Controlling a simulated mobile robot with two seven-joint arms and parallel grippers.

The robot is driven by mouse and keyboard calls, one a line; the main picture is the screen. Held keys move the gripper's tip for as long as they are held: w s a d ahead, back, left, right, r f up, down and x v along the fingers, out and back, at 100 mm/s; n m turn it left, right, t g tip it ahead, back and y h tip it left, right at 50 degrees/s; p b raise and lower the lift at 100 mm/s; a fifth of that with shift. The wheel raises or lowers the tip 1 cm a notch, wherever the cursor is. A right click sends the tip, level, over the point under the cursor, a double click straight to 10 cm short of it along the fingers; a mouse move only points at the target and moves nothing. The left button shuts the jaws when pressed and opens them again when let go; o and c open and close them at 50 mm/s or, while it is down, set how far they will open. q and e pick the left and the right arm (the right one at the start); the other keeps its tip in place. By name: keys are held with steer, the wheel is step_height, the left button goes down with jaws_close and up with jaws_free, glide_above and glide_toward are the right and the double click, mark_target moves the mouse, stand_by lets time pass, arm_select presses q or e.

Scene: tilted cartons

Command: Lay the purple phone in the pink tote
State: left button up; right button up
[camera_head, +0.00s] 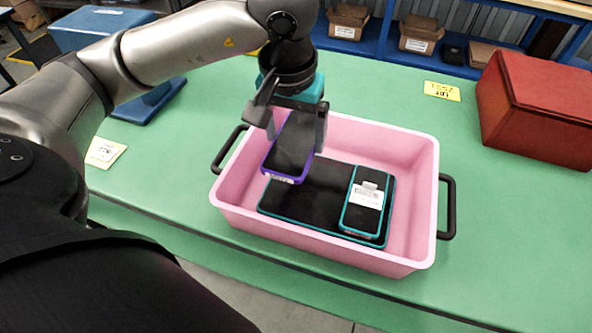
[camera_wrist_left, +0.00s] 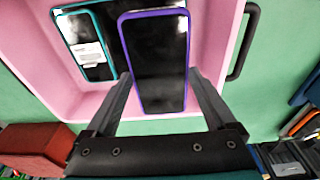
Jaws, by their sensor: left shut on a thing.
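The purple phone (camera_head: 290,146) has a dark screen and a purple rim. My left gripper (camera_head: 297,128) is shut on it and holds it, tilted, over the left part of the pink tote (camera_head: 408,150). In the left wrist view the purple phone (camera_wrist_left: 155,62) stands between the two fingers of my left gripper (camera_wrist_left: 160,100). I cannot tell whether its lower end touches what lies below. The tote has black side handles. My right gripper is not in view.
Inside the tote lies a black tablet with a teal rim (camera_head: 315,198), and a teal phone with a white label (camera_head: 364,200) on its right part. A red box (camera_head: 540,105) stands at the right of the green table (camera_head: 480,270). A blue stand (camera_head: 150,100) is at the left.

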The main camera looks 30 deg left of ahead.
mark_target(294, 144)
arm_select(q)
step_height(294, 144, down, 4)
steer(key=shift+r, duration=0.25)
steer(key=shift+f+b, duration=0.3)
steer(key=shift+f, duration=0.2)
step_height(294, 144, down, 4)
steer(key=shift+r+b, duration=0.25)
steer(key=shift+b, duration=0.15)
steer(key=shift+f, duration=0.3)
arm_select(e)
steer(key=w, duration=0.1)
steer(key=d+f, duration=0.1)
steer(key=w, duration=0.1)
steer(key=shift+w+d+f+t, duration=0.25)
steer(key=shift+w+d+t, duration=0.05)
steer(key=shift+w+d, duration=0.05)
arm_select(q)
steer(key=shift+f+b, duration=0.4)
steer(key=shift+b, duration=0.15)
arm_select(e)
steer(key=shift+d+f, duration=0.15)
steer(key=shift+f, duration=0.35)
arm_select(q)
steer(key=shift+a+f+b, duration=0.15)
steer(key=shift+f+b, duration=0.1)
steer(key=shift+b, duration=0.05)
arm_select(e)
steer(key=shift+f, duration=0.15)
